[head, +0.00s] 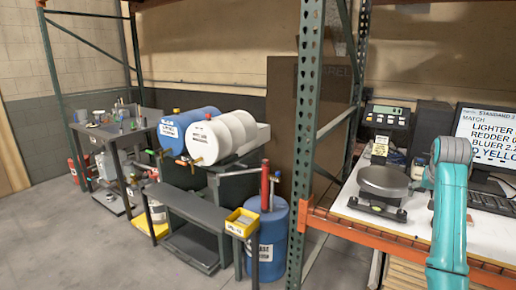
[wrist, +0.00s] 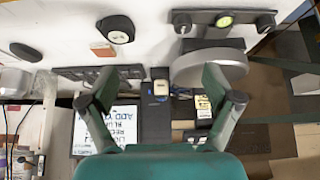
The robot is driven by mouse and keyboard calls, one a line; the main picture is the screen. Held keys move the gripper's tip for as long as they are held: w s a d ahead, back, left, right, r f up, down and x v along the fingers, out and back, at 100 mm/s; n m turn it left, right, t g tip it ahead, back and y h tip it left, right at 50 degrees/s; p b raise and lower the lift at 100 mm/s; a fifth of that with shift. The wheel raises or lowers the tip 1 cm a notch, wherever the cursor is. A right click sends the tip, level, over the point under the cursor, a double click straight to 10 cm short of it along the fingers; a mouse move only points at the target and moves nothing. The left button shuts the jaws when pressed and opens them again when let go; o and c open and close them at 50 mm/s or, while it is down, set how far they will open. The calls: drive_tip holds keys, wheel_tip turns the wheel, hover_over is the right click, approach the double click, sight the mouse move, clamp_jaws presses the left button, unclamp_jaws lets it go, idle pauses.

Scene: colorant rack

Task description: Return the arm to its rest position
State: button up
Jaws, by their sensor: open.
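My teal arm (head: 449,215) rises at the right of the head view, in front of the workbench, and bends at a grey joint. My gripper (wrist: 160,78) shows in the wrist view with its two fingers spread wide apart. Nothing is between the fingers, and it is empty. It hangs over the bench with the monitor (wrist: 110,128) and the round scale plate (wrist: 209,67) below it. In the head view my gripper cannot be made out.
The bench (head: 345,207) holds a scale (head: 385,181), its display (head: 386,116), a keyboard (head: 491,203) and a monitor (head: 487,140). A green rack post (head: 306,130) stands left of it. Further left are drums (head: 208,141) and a blue barrel (head: 267,235). The floor at front left is clear.

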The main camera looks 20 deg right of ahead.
drive_tip(key=a+f+n+t, duration=0.1)
drive_tip(key=a+f, duration=0.7)
drive_tip(key=f, duration=0.5)
drive_tip(key=a+f+n+t, duration=0.2)
drive_tip(key=a+f, duration=0.6)
drive_tip(key=f, duration=0.5)
drive_tip(key=s+a+f+n+t+y, duration=0.1)
drive_tip(key=s+a+f, duration=0.45)
drive_tip(key=a, duration=0.25)
drive_tip(key=s+a+f+n+t, duration=0.1)
drive_tip(key=s+a+f, duration=0.4)
drive_tip(key=a+f, duration=0.25)
drive_tip(key=s+a+r+n+t+y, duration=0.1)
drive_tip(key=s+a+t, duration=0.1)
drive_tip(key=s+a, duration=0.65)
drive_tip(key=s+a+n+t+y, duration=0.1)
drive_tip(key=s+a+n, duration=0.1)
drive_tip(key=s+a, duration=0.65)
drive_tip(key=s+a+r+n+t+y, duration=0.1)
drive_tip(key=s+r, duration=0.6)
drive_tip(key=s, duration=0.2)
drive_tip(key=s+a+r+t+y, duration=0.1)
drive_tip(key=s+a+r, duration=0.1)
drive_tip(key=s+r, duration=0.5)
drive_tip(key=s, duration=0.3)
drive_tip(key=shift+a+r+n, duration=0.15)
drive_tip(key=shift+r+n, duration=0.15)
drive_tip(key=shift+n, duration=0.1)
